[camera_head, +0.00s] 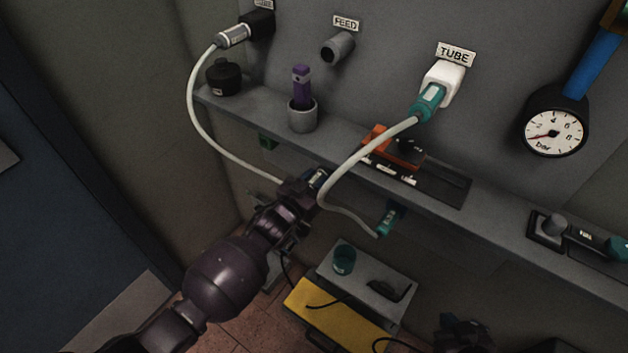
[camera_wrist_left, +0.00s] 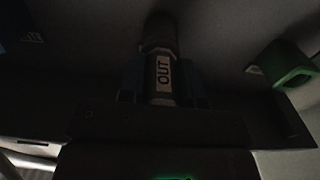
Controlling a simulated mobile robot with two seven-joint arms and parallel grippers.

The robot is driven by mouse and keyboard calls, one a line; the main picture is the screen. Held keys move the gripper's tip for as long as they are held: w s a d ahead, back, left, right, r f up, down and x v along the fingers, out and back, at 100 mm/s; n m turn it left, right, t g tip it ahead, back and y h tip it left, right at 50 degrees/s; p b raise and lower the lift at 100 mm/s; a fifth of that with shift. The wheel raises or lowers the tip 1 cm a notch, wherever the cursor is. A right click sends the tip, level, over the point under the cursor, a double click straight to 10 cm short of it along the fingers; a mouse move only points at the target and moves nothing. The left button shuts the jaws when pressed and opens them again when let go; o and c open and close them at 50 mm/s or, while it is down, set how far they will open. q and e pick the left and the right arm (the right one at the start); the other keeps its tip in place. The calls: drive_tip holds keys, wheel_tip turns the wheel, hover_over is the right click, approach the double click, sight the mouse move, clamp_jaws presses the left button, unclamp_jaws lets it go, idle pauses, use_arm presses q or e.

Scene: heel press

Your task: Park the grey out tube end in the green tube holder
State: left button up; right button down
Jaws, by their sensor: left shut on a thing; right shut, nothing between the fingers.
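My left gripper (camera_head: 308,185) is just in front of the shelf edge. In the left wrist view it is shut on the grey out tube end (camera_wrist_left: 163,72), whose white label reads OUT. The grey out tube (camera_head: 195,110) runs in a loop from a grey plug at the wall down to my left gripper. A dark shape, likely my right gripper (camera_head: 465,335), is at the bottom.
A second pale tube (camera_head: 350,160) runs from the TUBE socket (camera_head: 443,80), passes close by my left gripper and reaches a teal end (camera_head: 388,220) below the shelf. The shelf (camera_head: 490,215) carries a purple-handled tool in a cup (camera_head: 301,115). A grey box (camera_head: 365,285) stands below.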

use_arm(q)
drive_tip(key=shift+s+d+r, duration=0.1)
drive_tip(key=shift+d+r, duration=0.05)
drive_tip(key=shift+r, duration=0.15)
clamp_jaws()
use_arm(e)
drive_tip(key=shift+w+r, duration=0.25)
drive_tip(key=shift+r, duration=0.05)
